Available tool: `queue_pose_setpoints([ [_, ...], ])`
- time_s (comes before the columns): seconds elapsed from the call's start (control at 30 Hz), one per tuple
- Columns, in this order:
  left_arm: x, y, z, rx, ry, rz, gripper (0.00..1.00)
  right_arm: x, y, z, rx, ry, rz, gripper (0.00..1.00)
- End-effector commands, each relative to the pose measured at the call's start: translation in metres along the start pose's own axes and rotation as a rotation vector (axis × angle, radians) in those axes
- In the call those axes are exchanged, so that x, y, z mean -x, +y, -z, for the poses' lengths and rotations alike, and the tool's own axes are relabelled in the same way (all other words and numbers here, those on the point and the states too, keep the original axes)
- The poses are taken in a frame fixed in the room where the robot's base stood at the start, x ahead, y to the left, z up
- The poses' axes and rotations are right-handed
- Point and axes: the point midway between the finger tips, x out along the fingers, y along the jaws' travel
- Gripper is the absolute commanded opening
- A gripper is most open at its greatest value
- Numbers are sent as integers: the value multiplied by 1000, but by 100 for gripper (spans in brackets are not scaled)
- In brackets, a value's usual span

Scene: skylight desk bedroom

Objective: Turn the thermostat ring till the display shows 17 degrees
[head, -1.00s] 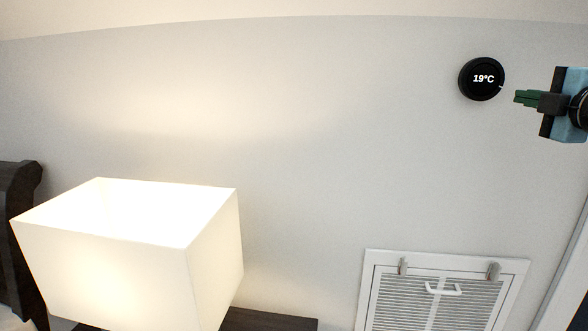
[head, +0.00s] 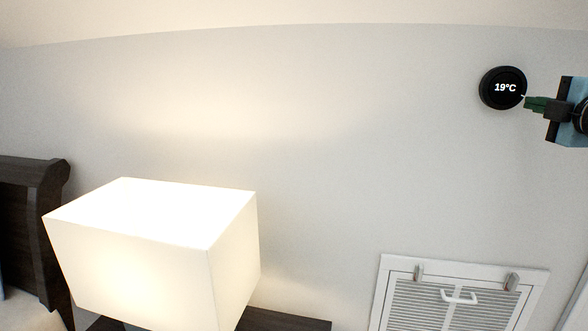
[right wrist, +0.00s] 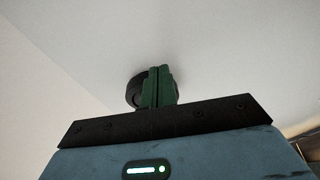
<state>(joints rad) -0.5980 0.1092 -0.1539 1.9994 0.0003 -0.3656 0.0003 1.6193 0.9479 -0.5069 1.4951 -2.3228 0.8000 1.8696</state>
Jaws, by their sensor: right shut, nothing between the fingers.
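The round black thermostat (head: 502,88) is on the wall at the upper right of the head view. Its display reads 19°C. My right gripper (head: 527,102) is shut and empty, with its green fingertips at the right edge of the thermostat ring. I cannot tell for sure whether they touch it. In the right wrist view the shut fingers (right wrist: 158,72) point at the thermostat (right wrist: 134,90) and hide much of it; its dark rim shows mostly to their left. My left gripper is not in view.
A lit white lampshade (head: 150,245) stands at the lower left on a dark table (head: 285,321). A dark bed frame (head: 40,200) is at the far left. A white vent panel with a handle (head: 390,290) is on the wall below the thermostat. The wall between is bare.

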Motion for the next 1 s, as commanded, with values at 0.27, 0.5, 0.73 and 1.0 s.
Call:
queue_pose_setpoints([
  [0.27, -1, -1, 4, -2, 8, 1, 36, -1, 1, 3, 0, 1, 0, 0],
  [0.5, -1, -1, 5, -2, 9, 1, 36, -1, 2, 5, -1, 2, 0, 0],
  [0.73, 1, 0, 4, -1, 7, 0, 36, -2, 4, 8, 0, 3, -1, 0],
  [1.0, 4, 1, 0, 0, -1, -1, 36, -2, 5, 8, -1, 4, -2, 0],
])
